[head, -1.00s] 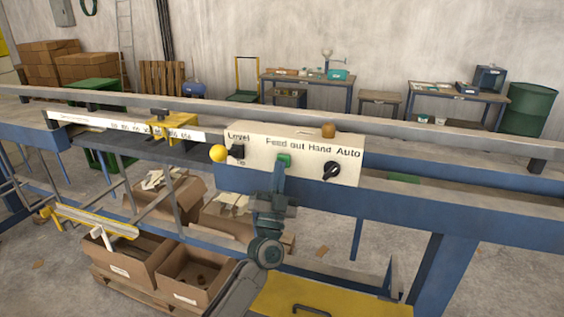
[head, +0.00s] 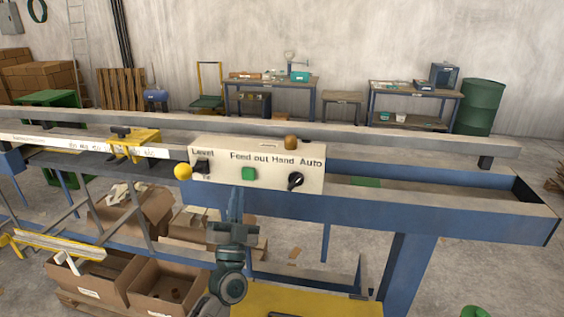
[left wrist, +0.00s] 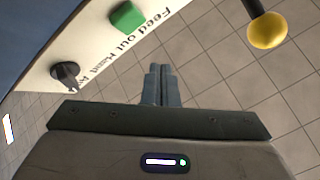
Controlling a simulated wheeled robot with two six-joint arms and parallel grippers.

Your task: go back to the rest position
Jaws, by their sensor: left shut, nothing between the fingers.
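The white control panel (head: 258,165) is mounted on the blue machine frame. It carries a green Feed out button (head: 249,174), a black Hand/Auto knob (head: 296,181) and a black Level switch (head: 203,166) with a yellow ball (head: 183,172) beside it. My left gripper (head: 235,192) is shut and empty, just below and left of the green button, apart from it. In the left wrist view the closed fingers (left wrist: 160,84) point past the panel, with the green button (left wrist: 127,17) and the yellow ball (left wrist: 267,30) ahead. My right gripper is not in view.
The blue machine beam (head: 440,215) runs across the view. A yellow clamp (head: 133,143) sits on the white ruler at left. Tables and a green drum (head: 479,107) stand far back.

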